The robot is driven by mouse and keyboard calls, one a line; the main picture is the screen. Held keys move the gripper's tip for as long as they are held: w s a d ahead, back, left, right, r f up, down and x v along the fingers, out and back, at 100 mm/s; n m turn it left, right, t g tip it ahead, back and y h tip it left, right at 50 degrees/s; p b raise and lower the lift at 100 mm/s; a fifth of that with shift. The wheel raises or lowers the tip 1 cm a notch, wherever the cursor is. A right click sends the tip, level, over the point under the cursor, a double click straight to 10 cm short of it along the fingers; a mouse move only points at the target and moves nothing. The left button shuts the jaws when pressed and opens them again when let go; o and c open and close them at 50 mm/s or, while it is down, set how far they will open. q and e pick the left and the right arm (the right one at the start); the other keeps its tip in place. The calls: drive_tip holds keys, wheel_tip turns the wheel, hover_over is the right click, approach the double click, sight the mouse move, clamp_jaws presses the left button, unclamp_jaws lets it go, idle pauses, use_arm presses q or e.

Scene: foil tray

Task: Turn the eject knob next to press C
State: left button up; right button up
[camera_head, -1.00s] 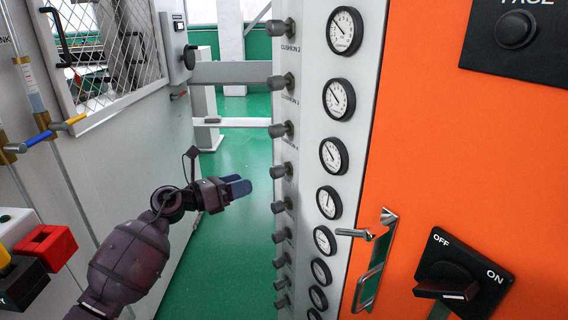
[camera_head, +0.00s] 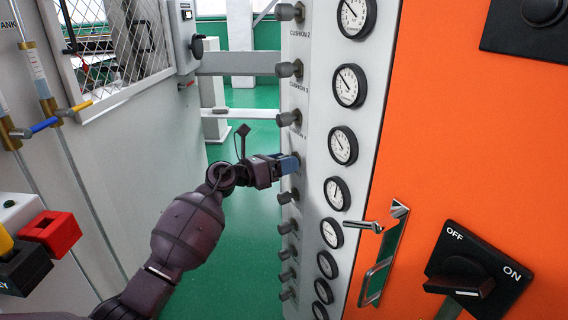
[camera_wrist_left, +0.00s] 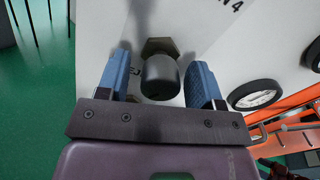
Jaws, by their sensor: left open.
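A column of grey knobs runs down the pale panel in the head view, beside round gauges. My left gripper (camera_head: 287,164) is at the knob just below the CUSHION 4 label, hiding most of it there. In the left wrist view this dark, rounded knob (camera_wrist_left: 160,76) sits between the two blue fingers of my open left gripper (camera_wrist_left: 160,64), with a gap on both sides. Its hex-shaped base shows against the panel. My right gripper is not in view.
Neighbouring knobs stand close above (camera_head: 289,118) and below (camera_head: 288,197). To the right are gauges (camera_head: 343,145), a metal handle (camera_head: 381,262) and a black ON/OFF switch (camera_head: 470,275) on an orange panel. Green floor lies open left of the knob column.

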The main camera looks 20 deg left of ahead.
use_arm(q)
drive_tip(key=c, duration=0.9)
drive_tip(key=shift+r+n+p, duration=0.25)
drive_tip(key=shift+n+p, duration=0.05)
drive_tip(key=shift+p, duration=0.05)
drive_tip(key=shift+r+n+p, duration=0.1)
drive_tip(key=shift+n+p, duration=0.4)
drive_tip(key=shift+n, duration=0.1)
drive_tip(key=n+p, duration=0.1)
drive_tip(key=n, duration=0.1)
drive_tip(key=shift+n+p, duration=0.3)
drive_tip(key=shift+p, duration=0.1)
drive_tip(key=shift+f+n+p, duration=0.3)
drive_tip(key=shift+n+p, duration=0.1)
drive_tip(key=shift+n, duration=0.3)
drive_tip(key=shift+f, duration=0.1)
